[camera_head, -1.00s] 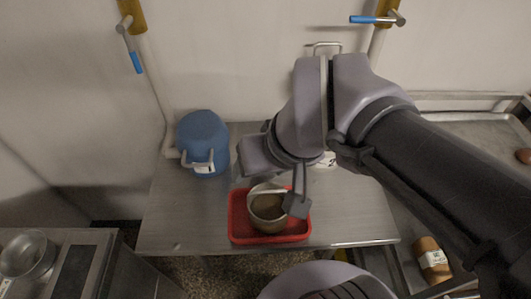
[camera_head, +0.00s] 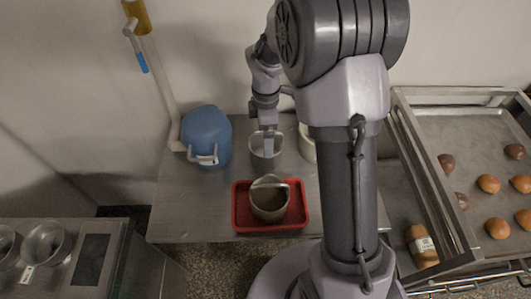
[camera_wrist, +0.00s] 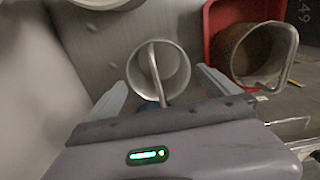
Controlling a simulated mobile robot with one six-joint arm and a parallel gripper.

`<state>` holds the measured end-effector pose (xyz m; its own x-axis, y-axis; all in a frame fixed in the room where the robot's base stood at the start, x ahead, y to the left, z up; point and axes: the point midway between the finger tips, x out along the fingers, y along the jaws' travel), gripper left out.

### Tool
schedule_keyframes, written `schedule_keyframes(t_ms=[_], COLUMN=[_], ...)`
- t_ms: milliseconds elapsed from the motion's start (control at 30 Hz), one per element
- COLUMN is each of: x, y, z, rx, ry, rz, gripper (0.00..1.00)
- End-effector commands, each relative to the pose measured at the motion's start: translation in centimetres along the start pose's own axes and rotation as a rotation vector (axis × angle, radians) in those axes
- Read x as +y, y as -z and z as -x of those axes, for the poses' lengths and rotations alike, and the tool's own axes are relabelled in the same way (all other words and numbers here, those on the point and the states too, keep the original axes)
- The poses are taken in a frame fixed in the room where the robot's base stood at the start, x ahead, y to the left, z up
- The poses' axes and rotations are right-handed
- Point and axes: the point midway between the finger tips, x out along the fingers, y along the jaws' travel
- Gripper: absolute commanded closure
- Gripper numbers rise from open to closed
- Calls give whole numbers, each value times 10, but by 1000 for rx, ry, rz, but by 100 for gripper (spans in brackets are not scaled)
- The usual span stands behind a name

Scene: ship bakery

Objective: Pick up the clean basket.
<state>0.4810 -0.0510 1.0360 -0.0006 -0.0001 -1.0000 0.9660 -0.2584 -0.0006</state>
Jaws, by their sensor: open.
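The clean basket (camera_head: 260,158) is a grey metal pot-like basket with a bare inside and a hoop handle. It stands on the steel table behind the red tray, and it also shows in the wrist view (camera_wrist: 178,68). My gripper (camera_head: 268,142) points down over it and partly hides it. In the wrist view my gripper (camera_wrist: 161,82) is open, with one finger on each side of the basket's handle (camera_wrist: 155,70). The fingers look apart from the handle; their exact height is hard to tell.
A second basket (camera_head: 268,208), brown inside, sits in a red tray (camera_head: 240,226) at the table's front. A blue container (camera_head: 206,135) stands to the left. A pale container (camera_head: 306,145) is partly hidden by my arm. A rack with buns (camera_head: 470,150) is at right.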

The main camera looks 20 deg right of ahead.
Motion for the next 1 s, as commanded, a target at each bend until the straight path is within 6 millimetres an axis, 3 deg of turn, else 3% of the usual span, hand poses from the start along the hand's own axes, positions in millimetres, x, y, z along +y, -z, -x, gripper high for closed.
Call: schedule_keyframes(t_ms=[300, 500, 567, 800, 1000], x=[2, 2, 2, 2, 2], y=[-1, 0, 0, 0, 0], z=[-52, -53, -52, -52, -51], rx=[-1, 0, 0, 0, 0], ry=[1, 0, 0, 0, -1], rz=[1, 0, 0, 0, 0], gripper=[0, 0, 8, 54, 54])
